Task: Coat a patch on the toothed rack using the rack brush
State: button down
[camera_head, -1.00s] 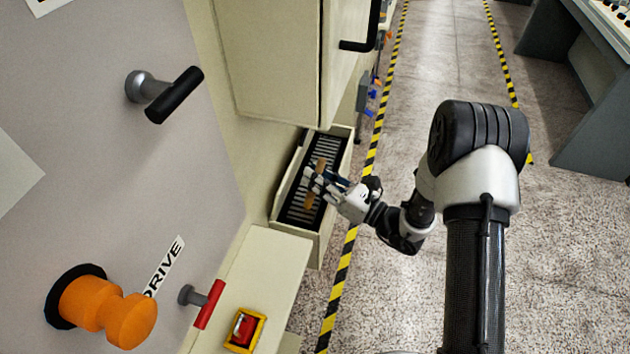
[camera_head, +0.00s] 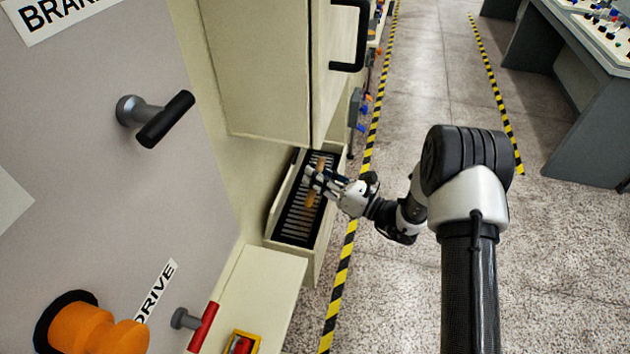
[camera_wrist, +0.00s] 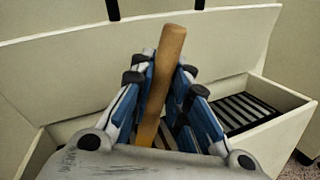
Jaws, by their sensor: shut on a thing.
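The toothed rack (camera_head: 296,222) lies in an open cream tray or drawer in the head view, with light teeth on a dark bed. Part of it also shows at the right in the wrist view (camera_wrist: 246,112). My gripper (camera_head: 313,181) is over the far half of the rack. It is shut on the brush's wooden handle (camera_wrist: 163,82), which stands up between the blue-padded fingers in the wrist view. The brush's bristle end is hidden behind the gripper, so I cannot tell whether it touches the rack.
The tray's cream wall (camera_head: 309,258) surrounds the rack closely. A cream cabinet with a black handle (camera_head: 349,36) overhangs its far end. A grey panel with a black lever (camera_head: 164,119), a red-handled lever (camera_head: 204,327) and an orange knob (camera_head: 92,333) stands left.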

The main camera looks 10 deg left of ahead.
jog(key=w+p, duration=0.6)
jog(key=w, duration=1.1)
jog(key=shift+d, duration=0.2)
dwell(2.6)
jog(key=shift+s+r+p, duration=0.15)
jog(key=shift+s+p, duration=0.7)
jog(key=shift+p, duration=0.4)
jog(key=shift+s+a+f+p, duration=0.1)
jog(key=shift+s+f+p, duration=0.1)
jog(key=shift+s+p, duration=0.6)
jog(key=shift+s+a+r+p, duration=0.1)
jog(key=shift+s+a+p, duration=0.05)
jog(key=shift+s+p, duration=1.15)
jog(key=shift+s+a+p, duration=0.1)
jog(key=shift+s+p, duration=0.85)
jog(key=shift+s, duration=0.5)
jog(key=shift+s+a+p, duration=0.15)
jog(key=shift+s+p, duration=0.85)
jog(key=shift+s, duration=1.1)
jog(key=shift+s+a+p, duration=0.15)
jog(key=shift+s+p, duration=0.85)
jog(key=shift+s, duration=1.1)
